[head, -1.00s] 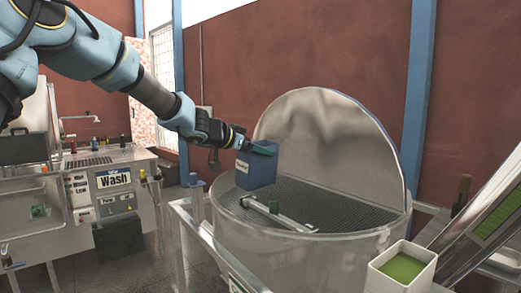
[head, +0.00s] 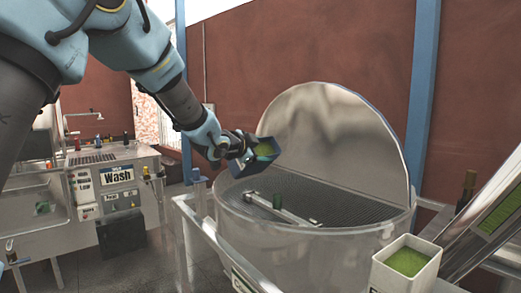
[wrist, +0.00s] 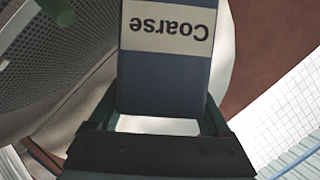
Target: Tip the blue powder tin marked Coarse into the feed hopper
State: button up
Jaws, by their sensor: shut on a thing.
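The blue tin (head: 251,180) shows green powder in its open mouth in the head view. My gripper (head: 252,156) is shut on it and holds it in the air, tilted, near the left rim of the hopper. In the wrist view the tin (wrist: 165,82) sits between the two fingers of my gripper (wrist: 160,118), and its "Coarse" label reads upside down. The feed hopper (head: 300,248) is a large round metal drum with a mesh grate and a raised half-round lid. No powder is seen falling.
A bar with a green knob (head: 277,201) lies across the grate. A white container (head: 403,278) of green powder stands at the right front, beside a sloped metal chute (head: 470,235). A wash station (head: 120,205) is at the left. A blue post (head: 423,90) stands behind the hopper.

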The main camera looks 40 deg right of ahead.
jog(key=shift+f+m+b, duration=0.3)
jog(key=shift+f+b, duration=0.15)
jog(key=shift+b, duration=1.1)
jog(key=f+m+t+b, duration=0.1)
jog(key=b, duration=0.4)
jog(key=shift+s+m+h, duration=0.15)
jog(key=shift+m+h, duration=0.15)
jog(key=shift+h, duration=0.1)
jog(key=shift+f+b, duration=0.2)
jog(key=shift+b, duration=0.85)
jog(key=f+m+b, duration=0.1)
jog(key=b, duration=0.3)
jog(key=shift+s+t, duration=0.1)
jog(key=shift+t, duration=0.2)
jog(key=shift+s+f+m+h+b, duration=0.1)
jog(key=shift+f+m+h+b, duration=0.2)
jog(key=shift+b, duration=0.85)
jog(key=shift+b, duration=0.75)
jog(key=shift+s+f+m+t+b, duration=0.1)
jog(key=shift+f+m+t+b, duration=0.25)
jog(key=shift+b, duration=0.8)
jog(key=shift+f+m+b, duration=0.3)
jog(key=shift+m+b, duration=0.05)
jog(key=shift+b, duration=0.85)
jog(key=b, duration=0.2)
jog(key=f+m+b, duration=0.1)
jog(key=b, duration=0.2)
jog(key=shift+s+f+h, duration=0.15)
jog(key=shift+s+h, duration=0.1)
jog(key=shift+h, duration=0.15)
